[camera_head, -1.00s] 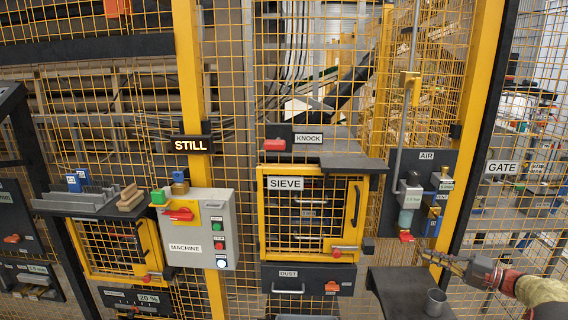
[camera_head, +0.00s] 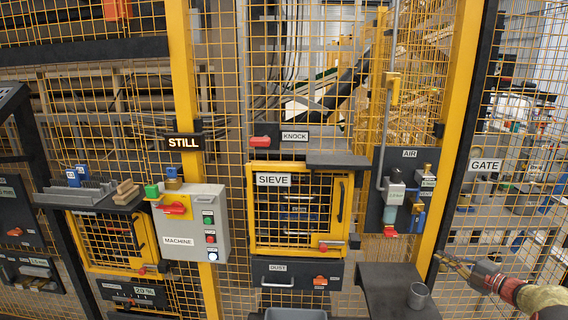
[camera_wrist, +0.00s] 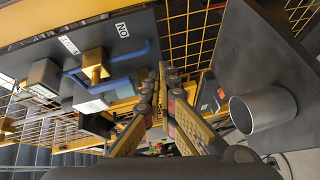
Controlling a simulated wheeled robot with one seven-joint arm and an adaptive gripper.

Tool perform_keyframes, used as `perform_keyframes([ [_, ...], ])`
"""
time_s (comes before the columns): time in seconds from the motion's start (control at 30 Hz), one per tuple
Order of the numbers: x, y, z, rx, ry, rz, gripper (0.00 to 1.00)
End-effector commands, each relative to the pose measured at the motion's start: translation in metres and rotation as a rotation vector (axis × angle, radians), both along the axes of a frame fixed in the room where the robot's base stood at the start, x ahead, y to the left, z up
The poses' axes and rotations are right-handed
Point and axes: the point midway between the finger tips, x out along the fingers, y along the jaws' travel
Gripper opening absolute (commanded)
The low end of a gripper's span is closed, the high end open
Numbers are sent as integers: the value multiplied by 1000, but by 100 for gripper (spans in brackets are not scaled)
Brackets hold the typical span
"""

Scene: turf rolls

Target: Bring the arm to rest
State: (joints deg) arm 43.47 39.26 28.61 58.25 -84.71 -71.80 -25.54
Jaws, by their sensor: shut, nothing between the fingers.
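My gripper (camera_head: 440,259) is at the lower right of the head view, in front of the yellow post and just above and right of the small dark shelf. Its fingers also show in the wrist view (camera_wrist: 161,82), close together with nothing held. My arm reaches in from the right edge. A grey metal cup (camera_head: 418,296) stands on the dark shelf (camera_head: 382,283), apart from the gripper. The cup also shows at the right of the wrist view (camera_wrist: 262,110).
The AIR panel (camera_head: 403,190) is up and left of the gripper. The GATE mesh (camera_head: 485,200) is to the right. The SIEVE door (camera_head: 298,212) and the MACHINE box (camera_head: 193,220) are further left. A DUST drawer (camera_head: 291,274) is below the sieve.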

Motion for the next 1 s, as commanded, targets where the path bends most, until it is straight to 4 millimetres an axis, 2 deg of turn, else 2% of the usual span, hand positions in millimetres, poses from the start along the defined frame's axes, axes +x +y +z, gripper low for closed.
perform_keyframes([
  [0.1,7,-32,-25,57,81,-170,0],
  [0.27,0,-91,-43,173,220,-510,0],
  [0.3,-6,-102,-45,207,257,-599,0],
  [0.4,-29,-119,-44,297,352,-814,0],
  [0.5,-63,-118,-38,391,448,-1012,0],
  [0.57,-88,-108,-33,452,508,-1123,0],
  [0.67,-135,-77,-22,556,611,-1289,0],
  [0.8,-203,-14,-8,682,753,-1461,0],
  [0.87,-231,17,-2,729,811,-1515,0],
  [1.0,-294,90,12,824,940,-1600,0],
])
